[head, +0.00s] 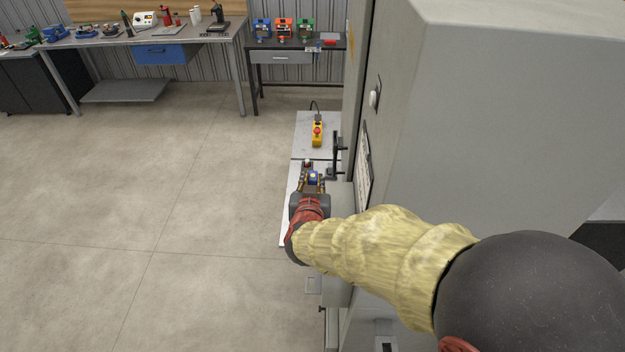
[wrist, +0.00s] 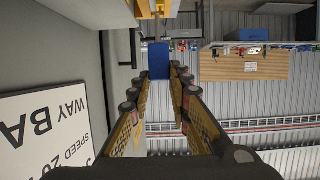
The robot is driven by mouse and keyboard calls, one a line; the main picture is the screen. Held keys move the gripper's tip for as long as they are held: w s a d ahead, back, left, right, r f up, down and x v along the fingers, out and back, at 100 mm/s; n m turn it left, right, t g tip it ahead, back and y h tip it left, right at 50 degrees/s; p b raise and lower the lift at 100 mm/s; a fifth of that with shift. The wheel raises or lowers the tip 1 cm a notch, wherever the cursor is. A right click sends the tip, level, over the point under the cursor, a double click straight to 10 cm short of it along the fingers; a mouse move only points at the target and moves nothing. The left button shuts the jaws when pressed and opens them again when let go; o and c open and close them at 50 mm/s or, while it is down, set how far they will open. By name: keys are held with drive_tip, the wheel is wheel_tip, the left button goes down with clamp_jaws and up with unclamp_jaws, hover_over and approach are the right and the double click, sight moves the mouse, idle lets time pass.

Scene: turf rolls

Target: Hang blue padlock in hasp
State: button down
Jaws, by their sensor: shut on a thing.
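The blue padlock (wrist: 158,60) is between the fingertips of my gripper (wrist: 156,78) in the wrist view, its flat blue body facing the camera. In the head view the padlock (head: 314,176) is a small blue patch at the tip of my gripper (head: 312,183), above a narrow light bench beside the tall grey cabinet. My gripper is shut on the padlock. I cannot pick out the hasp clearly in either view. A black lever handle (head: 335,157) stands on the cabinet side, just beyond and right of my gripper.
A yellow box with a red button (head: 317,134) sits on the light bench (head: 303,150) beyond my gripper. The grey cabinet (head: 510,110) closes off the right. A small table (head: 283,57) with blue, orange and green devices stands behind. The floor at left is clear.

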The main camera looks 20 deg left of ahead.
drive_tip(key=shift+f+b, duration=1.6)
drive_tip(key=shift+f, duration=0.7)
drive_tip(key=c, duration=1.6)
unclamp_jaws()
drive_tip(key=shift+s, duration=0.15)
drive_tip(key=v, duration=1.1)
drive_tip(key=shift+s+r, duration=0.15)
drive_tip(key=shift+s, duration=0.15)
